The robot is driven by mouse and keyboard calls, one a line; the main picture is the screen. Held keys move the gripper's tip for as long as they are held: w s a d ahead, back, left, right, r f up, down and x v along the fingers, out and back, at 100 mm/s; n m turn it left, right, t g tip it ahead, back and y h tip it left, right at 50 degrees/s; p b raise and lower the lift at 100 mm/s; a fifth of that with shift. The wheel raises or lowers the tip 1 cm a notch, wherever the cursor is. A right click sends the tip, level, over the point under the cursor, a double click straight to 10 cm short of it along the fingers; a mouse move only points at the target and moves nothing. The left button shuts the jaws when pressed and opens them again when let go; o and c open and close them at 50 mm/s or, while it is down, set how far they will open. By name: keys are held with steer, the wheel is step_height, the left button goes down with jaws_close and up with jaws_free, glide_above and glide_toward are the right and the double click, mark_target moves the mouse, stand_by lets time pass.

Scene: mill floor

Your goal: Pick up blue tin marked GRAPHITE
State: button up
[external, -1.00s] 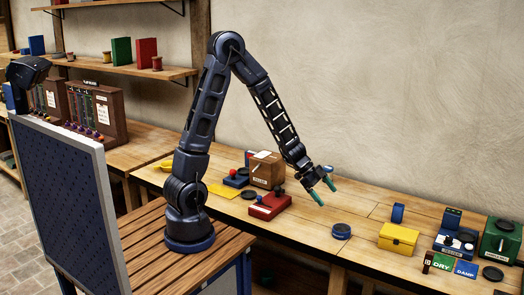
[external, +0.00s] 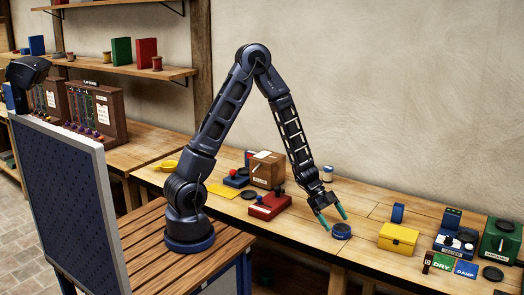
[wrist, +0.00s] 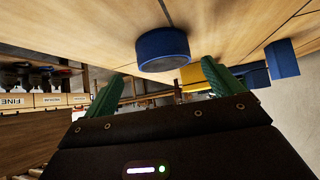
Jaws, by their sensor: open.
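A round blue tin with a dark top (external: 342,231) lies flat on the wooden bench near its front edge; no marking on it is readable. It also shows in the wrist view (wrist: 163,49), beyond and between my fingers. My gripper (external: 335,222) is open and empty, with its green fingers pointing down just above and beside the tin. In the wrist view the fingers of my gripper (wrist: 160,85) stand wide apart on either side of the tin. I cannot tell whether either finger touches it.
A red device (external: 270,206) and a wooden box (external: 267,170) stand to the left. The bench between the red device and the tin is mostly clear.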

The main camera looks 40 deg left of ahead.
mark_target(342, 228)
steer(key=x, duration=0.4)
steer(key=shift+w+d+f, duration=0.2)
steer(key=shift+w+d, duration=0.05)
steer(key=shift+d, duration=0.2)
steer(key=c, duration=1.2)
steer(key=shift+r, duration=0.15)
